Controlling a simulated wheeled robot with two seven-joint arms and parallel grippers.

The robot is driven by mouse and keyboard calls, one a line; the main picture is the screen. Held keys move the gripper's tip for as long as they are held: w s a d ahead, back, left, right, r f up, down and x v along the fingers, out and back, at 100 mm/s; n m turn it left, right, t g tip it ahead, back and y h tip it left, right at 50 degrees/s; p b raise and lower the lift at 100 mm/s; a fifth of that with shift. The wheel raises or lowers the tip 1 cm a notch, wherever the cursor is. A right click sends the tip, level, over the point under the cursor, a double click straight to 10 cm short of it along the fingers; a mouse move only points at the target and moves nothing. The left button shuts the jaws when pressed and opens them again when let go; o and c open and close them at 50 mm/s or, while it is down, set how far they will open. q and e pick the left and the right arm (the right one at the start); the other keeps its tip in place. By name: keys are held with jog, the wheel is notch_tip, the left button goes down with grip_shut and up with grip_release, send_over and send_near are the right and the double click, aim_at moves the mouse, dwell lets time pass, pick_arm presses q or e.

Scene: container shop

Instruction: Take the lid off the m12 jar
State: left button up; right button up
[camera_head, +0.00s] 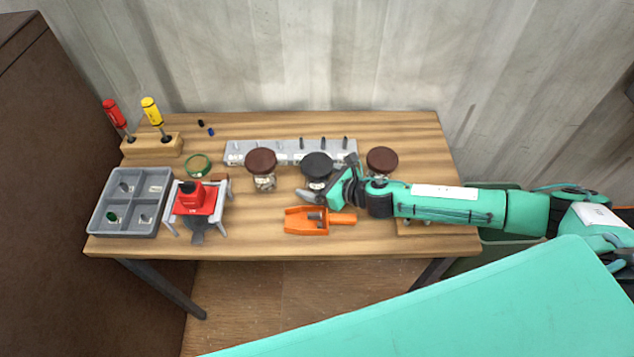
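Three clear jars stand in a row on the bench: one with a brown lid (261,161), one with a black lid (317,164) in the middle, and one with a brown lid (382,160) at the right. Their labels are too small to read, so I cannot tell which is the m12 jar. My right gripper (328,179) reaches in from the right at the black-lidded jar. Its fingers look spread, one in front of the jar and one at its right; contact is unclear. All three lids sit on their jars. My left gripper is out of view.
An orange scoop (306,220) lies in front of the middle jar. A grey rack (236,147) runs behind the jars. A red-and-grey device (195,200), a grey divided tray (133,227), a green ring (198,165) and a screwdriver block (152,146) are at the left.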

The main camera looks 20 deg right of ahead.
jog(key=shift+c, duration=0.2)
jog(key=c, duration=1.3)
jog(key=shift+o, duration=0.2)
jog(key=shift+r, duration=0.1)
notch_tip(320, 180, up, 20)
jog(key=shift+p, duration=0.35)
jog(key=o, duration=0.6)
jog(key=c, duration=0.8)
